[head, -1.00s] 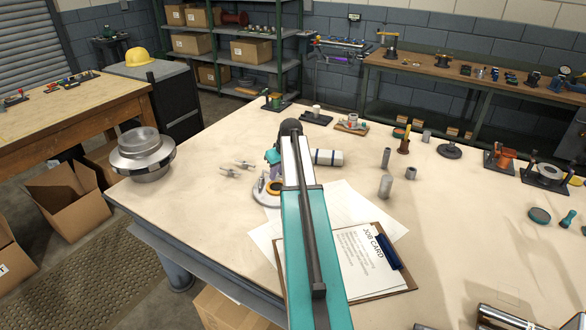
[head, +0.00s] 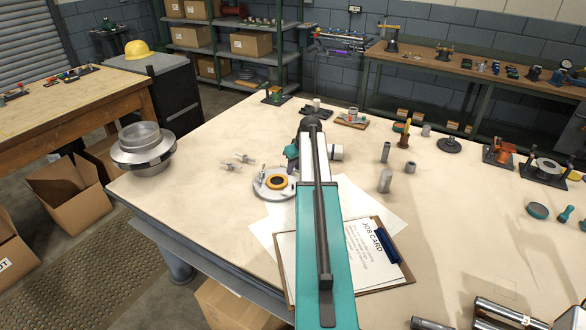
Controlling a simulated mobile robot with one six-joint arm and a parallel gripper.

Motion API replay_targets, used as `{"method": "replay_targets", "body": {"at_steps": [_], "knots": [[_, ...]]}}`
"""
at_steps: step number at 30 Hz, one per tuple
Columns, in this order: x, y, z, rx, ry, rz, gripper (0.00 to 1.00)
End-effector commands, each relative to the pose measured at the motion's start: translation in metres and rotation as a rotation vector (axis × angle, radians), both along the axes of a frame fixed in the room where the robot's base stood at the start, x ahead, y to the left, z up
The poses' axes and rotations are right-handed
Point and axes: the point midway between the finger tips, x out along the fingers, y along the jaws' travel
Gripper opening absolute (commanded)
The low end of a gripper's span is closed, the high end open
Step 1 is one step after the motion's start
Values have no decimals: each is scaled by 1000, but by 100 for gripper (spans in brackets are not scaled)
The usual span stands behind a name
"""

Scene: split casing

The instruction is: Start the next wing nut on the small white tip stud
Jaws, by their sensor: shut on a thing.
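The round pale casing part (head: 261,192) lies on the bench with an orange ring (head: 277,183) at its middle. A small upright stud (head: 262,171) stands at its back left; I cannot make out its tip colour. Two small grey wing-nut-like pieces, one nearer (head: 229,166) and one farther (head: 244,158), lie apart on the bench to the left. My gripper (head: 291,167) is over the casing's right back edge, largely hidden by my arm. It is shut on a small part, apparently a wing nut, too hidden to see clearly. Any stud under it is hidden too.
A clipboard with a job card (head: 366,250) and loose paper lie in front. A white cylinder (head: 336,152) is right behind my arm. Grey tubes (head: 385,180) stand farther right. A large metal housing (head: 143,150) sits at the left edge.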

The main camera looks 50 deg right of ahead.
Motion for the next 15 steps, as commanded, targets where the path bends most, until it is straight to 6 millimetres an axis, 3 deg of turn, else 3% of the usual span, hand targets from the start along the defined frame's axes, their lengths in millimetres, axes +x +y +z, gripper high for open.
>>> {"method": "replay_targets", "body": {"at_steps": [15], "knots": [[0,0,-41,0,0,-1,0]]}}
